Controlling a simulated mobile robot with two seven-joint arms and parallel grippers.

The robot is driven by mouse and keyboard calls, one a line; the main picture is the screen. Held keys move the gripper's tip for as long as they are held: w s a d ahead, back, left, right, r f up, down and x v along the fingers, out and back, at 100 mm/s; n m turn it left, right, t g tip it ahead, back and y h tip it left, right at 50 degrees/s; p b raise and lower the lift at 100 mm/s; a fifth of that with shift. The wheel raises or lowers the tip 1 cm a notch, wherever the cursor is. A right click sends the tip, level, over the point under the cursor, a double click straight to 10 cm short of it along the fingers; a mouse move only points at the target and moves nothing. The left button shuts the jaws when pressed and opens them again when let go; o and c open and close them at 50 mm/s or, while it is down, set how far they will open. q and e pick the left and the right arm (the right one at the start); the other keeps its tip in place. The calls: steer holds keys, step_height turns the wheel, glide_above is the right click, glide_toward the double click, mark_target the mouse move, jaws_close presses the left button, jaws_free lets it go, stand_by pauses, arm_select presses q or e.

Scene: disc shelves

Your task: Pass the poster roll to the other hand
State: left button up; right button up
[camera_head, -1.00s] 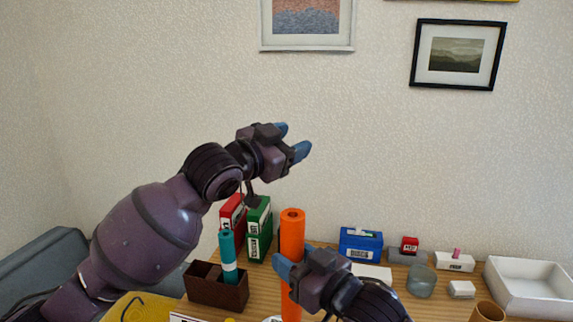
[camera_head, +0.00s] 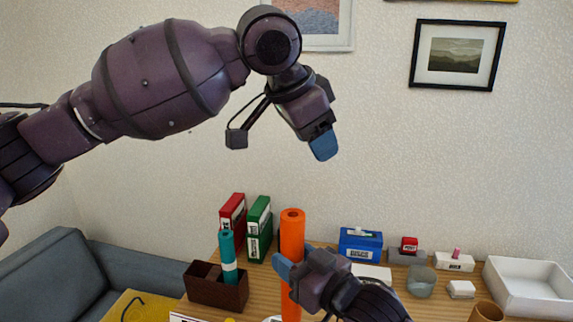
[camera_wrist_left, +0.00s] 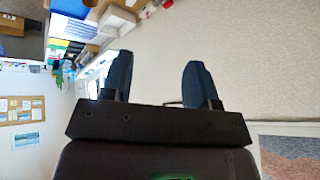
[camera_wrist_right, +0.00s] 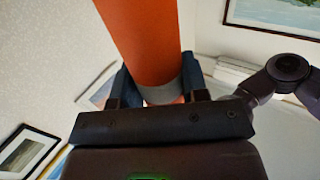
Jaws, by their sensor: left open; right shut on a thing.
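The poster roll is a long orange tube (camera_head: 292,235), held upright above the front of the desk in the head view. My right gripper (camera_head: 287,270) is shut on the roll around its middle. In the right wrist view the orange roll (camera_wrist_right: 145,45) stands between the two fingers, with a grey band near them. My left gripper (camera_head: 323,146) is open and empty, high above the roll and a little to its right, with its fingers pointing down. In the left wrist view its two fingers (camera_wrist_left: 158,82) are apart with nothing between them.
A brown box (camera_head: 215,292) holding a teal roll (camera_head: 227,255) stands left of the orange roll. Red (camera_head: 232,215) and green (camera_head: 259,225) binders stand behind.

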mark_target(296, 229)
arm_select(q)
steer(key=s+a+f+g+y, duration=0.1)
steer(key=a, duration=0.1)
steer(key=s+a+f+g+y, duration=0.1)
steer(key=f+g, duration=0.1)
steer(key=shift+s+a+n+y, duration=0.3)
steer(key=shift+s+a+y, duration=0.05)
steer(key=shift+s+y, duration=0.05)
arm_select(e)
steer(key=shift+w, duration=0.1)
arm_select(q)
steer(key=shift+s+a+f+y, duration=0.15)
steer(key=shift+s+a+y, duration=0.15)
steer(key=shift+a, duration=0.1)
steer(key=shift+w+f, duration=0.1)
steer(key=shift+f, duration=0.45)
steer(key=f, duration=0.3)
steer(key=d+f, duration=0.1)
steer(key=f, duration=0.6)
steer(key=shift+w+d+f, duration=0.3)
steer(key=shift+f, duration=0.1)
steer(key=c, duration=0.7)
arm_select(e)
steer(key=o, duration=1)
